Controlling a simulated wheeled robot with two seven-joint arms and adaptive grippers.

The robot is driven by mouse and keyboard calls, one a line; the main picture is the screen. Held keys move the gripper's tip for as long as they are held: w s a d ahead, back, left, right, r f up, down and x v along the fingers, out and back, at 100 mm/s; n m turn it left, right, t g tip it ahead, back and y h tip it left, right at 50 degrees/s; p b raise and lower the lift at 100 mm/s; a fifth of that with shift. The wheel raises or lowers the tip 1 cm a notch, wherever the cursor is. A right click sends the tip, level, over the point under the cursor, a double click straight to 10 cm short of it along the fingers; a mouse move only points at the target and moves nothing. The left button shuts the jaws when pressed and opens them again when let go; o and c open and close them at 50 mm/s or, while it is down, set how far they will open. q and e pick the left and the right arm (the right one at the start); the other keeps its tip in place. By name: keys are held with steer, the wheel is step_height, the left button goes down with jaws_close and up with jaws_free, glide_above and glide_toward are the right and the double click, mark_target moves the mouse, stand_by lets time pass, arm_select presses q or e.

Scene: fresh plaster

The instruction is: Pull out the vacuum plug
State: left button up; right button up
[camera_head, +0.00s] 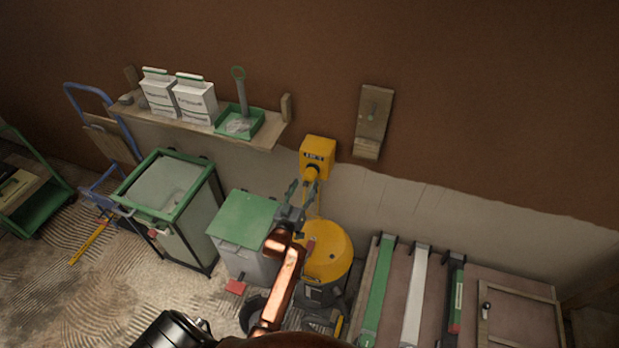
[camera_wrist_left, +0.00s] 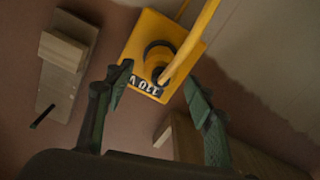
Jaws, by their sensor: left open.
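The yellow socket box (camera_head: 318,150) is fixed to the wall above the vacuum. The yellow vacuum plug (camera_head: 311,173) sits in its lower face, and a yellow cable hangs from it toward the yellow vacuum (camera_head: 328,252). In the wrist view the box (camera_wrist_left: 143,40) carries a "110 V" label, and the plug (camera_wrist_left: 158,58) sits in a dark round collar with its cable running up and right. My left gripper (camera_head: 302,186) is open just below the plug. In the wrist view its green fingers (camera_wrist_left: 158,77) stand apart on either side of the plug, with nothing gripped. My right gripper is not in view.
A shelf (camera_head: 190,122) with white boxes and a green tray (camera_head: 252,126) is on the wall at left. A green-lidded bin (camera_head: 245,220) stands beside the vacuum. A wooden wall board (camera_head: 373,120) is right of the socket. Long boards (camera_head: 412,295) lean at lower right.

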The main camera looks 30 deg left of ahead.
mark_target(307, 182)
arm_select(q)
steer(key=x, duration=0.5)
steer(key=shift+w+f+b, duration=0.1)
steer(key=shift+w+b, duration=0.15)
steer(key=shift+b, duration=0.15)
steer(key=shift+c, duration=0.6)
jaws_close()
